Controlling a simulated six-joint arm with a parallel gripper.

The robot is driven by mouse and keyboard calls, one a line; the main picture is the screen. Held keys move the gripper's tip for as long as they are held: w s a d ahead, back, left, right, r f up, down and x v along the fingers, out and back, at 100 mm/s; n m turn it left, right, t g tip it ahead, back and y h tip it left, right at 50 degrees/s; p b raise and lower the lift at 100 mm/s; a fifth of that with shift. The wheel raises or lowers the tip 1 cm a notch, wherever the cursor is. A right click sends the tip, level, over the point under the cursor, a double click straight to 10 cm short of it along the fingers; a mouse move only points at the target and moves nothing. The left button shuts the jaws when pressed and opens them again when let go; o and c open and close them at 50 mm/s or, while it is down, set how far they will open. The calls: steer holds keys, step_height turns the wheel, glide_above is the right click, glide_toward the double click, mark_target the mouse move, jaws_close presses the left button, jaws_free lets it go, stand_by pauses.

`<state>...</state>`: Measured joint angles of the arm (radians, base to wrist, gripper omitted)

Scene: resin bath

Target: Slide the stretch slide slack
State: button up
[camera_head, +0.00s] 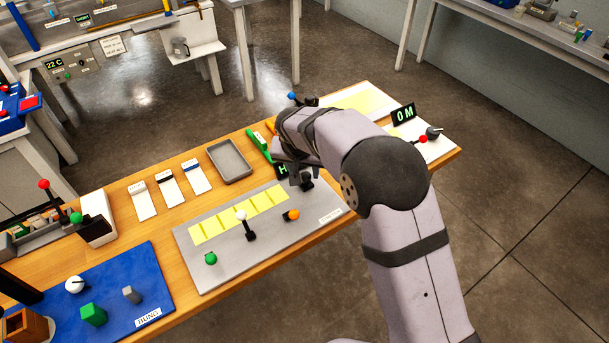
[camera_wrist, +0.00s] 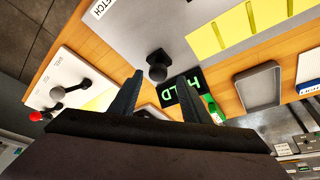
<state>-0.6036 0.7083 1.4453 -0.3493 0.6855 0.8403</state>
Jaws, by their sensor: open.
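A grey panel (camera_head: 215,265) lies on the wooden bench, and it also shows in the wrist view (camera_wrist: 205,15). A label at its right corner (camera_head: 330,215) reads partly "ETCH" in the wrist view (camera_wrist: 103,8). Near that label stands a black knob (camera_head: 306,181), probably the stretch slide. In the wrist view the knob (camera_wrist: 158,66) appears between my open fingertips. My gripper (camera_wrist: 160,76) is apart-fingered and holds nothing; whether it touches the knob cannot be told. In the head view my arm mostly hides the gripper. No slack mark is readable.
A green-lit display (camera_wrist: 183,94) stands close beside my right finger. The panel also carries a white-tipped lever (camera_head: 246,225), an orange knob (camera_head: 291,215) and a green knob (camera_head: 211,258). A grey tray (camera_head: 230,161) lies behind. A "0 M" display (camera_head: 404,114) stands at right.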

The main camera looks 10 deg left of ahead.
steer(key=shift+b+v, duration=0.4)
steer(key=shift+v, duration=1.3)
steer(key=s+d+g, duration=0.2)
steer(key=s+d, duration=0.3)
steer(key=d, duration=0.8)
steer(key=s+d+f+g, duration=0.1)
steer(key=s+d, duration=0.6)
steer(key=s, duration=0.4)
steer(key=s+d+f+g, duration=0.1)
steer(key=s+d+f, duration=0.1)
steer(key=s+d, duration=0.6)
steer(key=s, duration=0.3)
steer(key=shift+f+g, duration=0.2)
steer(key=shift+g, duration=0.1)
